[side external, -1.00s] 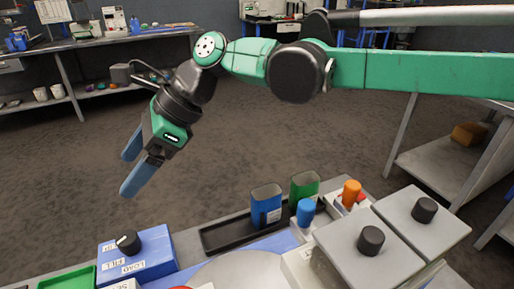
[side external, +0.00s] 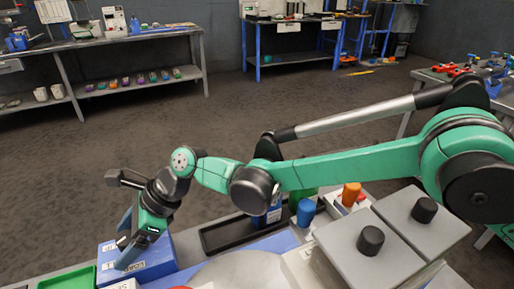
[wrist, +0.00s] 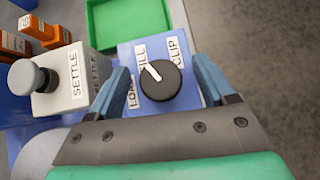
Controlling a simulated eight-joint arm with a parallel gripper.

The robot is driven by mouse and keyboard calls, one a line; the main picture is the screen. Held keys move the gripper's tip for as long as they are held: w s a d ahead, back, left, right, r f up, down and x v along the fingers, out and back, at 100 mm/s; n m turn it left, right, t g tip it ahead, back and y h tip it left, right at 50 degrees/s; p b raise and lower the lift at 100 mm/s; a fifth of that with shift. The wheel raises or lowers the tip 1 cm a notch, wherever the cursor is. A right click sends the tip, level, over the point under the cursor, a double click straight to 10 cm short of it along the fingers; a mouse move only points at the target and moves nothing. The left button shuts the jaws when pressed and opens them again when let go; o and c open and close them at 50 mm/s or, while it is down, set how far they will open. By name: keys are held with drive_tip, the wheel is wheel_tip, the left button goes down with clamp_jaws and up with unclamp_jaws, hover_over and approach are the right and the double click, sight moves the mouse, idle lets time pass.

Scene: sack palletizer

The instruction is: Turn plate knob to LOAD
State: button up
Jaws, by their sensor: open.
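The plate knob (wrist: 160,78) is a round black dial with a white pointer, on top of a blue box (wrist: 128,52). The pointer aims up and left, toward the FILL label (wrist: 141,54). The LOAD label (wrist: 132,93) is left of the knob, partly covered by a finger, and the CLIP label (wrist: 179,52) is at upper right. My gripper (wrist: 159,66) is open, one blue finger on each side of the knob, with gaps visible. In the side view my gripper (side external: 122,256) is at the blue box (side external: 163,262) and hides the knob.
A grey box with a SETTLE knob (wrist: 27,77) stands left of the blue box in the wrist view. A green tray (wrist: 91,38) lies beyond. In the side view, a black tray (side external: 222,236) and two grey blocks with black knobs (side external: 371,241) are to the right.

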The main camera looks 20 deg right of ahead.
sight(129, 236)
clamp_jaws()
drive_tip(key=shift+n+g, duration=0.6)
drive_tip(key=shift+n, duration=0.2)
unclamp_jaws()
drive_tip(key=shift+v, duration=2.8)
